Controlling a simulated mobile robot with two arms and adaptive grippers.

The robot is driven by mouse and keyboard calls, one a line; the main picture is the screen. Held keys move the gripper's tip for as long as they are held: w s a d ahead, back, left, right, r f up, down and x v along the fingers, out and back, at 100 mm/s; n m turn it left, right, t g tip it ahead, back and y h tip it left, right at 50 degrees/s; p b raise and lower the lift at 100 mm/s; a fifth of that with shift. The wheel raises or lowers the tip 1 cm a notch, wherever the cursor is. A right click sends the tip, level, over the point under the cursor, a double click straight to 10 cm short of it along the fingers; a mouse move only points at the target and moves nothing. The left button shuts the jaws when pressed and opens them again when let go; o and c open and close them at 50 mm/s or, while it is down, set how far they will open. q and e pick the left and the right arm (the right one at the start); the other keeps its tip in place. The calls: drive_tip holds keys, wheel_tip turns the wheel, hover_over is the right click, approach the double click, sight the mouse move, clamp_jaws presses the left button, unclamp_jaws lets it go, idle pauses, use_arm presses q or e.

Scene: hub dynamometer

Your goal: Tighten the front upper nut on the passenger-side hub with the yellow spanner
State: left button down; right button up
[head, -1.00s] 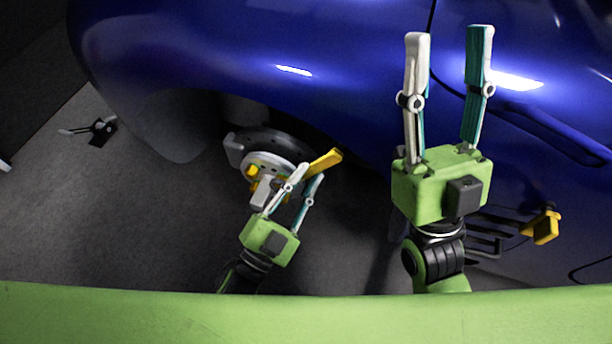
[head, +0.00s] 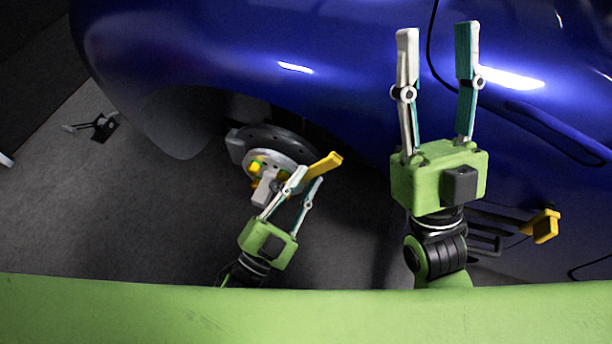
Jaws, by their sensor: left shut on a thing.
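The hub (head: 283,157) shows in the wheel arch of the blue car, with a round silver face in front of a dark disc. A small yellow piece (head: 254,168) sits on the left of its face; I cannot tell whether it is a nut. My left gripper (head: 310,177) is shut on the yellow spanner (head: 326,164), in front of the hub's lower right. One end of the spanner sticks out up and to the right; its other end is mostly hidden behind the fingers. My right gripper (head: 437,30) is open and empty, in front of the car's body.
The blue car body (head: 230,50) fills the top and right. A yellow block (head: 543,226) with dark bars (head: 485,240) stands at right, near my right arm. A small black device (head: 104,127) lies on the grey floor (head: 120,215) at left, which is otherwise clear.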

use_arm(q)
drive_tip(key=shift+s+a+r+p, duration=0.1)
drive_tip(key=shift+s+a+p, duration=0.15)
drive_tip(key=shift+s, duration=0.4)
drive_tip(key=shift+s+a+p, duration=0.15)
drive_tip(key=shift+s+a, duration=0.05)
drive_tip(key=shift+s, duration=0.4)
drive_tip(key=shift+s+a, duration=0.15)
drive_tip(key=shift+s, duration=0.25)
use_arm(e)
drive_tip(key=shift+w+a+f+g+h, duration=0.15)
drive_tip(key=shift+w+f+g+h, duration=0.15)
drive_tip(key=shift+w+f+g, duration=0.5)
drive_tip(key=shift+w+a+f+g+h, duration=0.15)
drive_tip(key=shift+w+f+g+h, duration=0.2)
drive_tip(key=shift+w+f, duration=0.75)
drive_tip(key=shift+w+r, duration=0.1)
drive_tip(key=shift+r, duration=0.05)
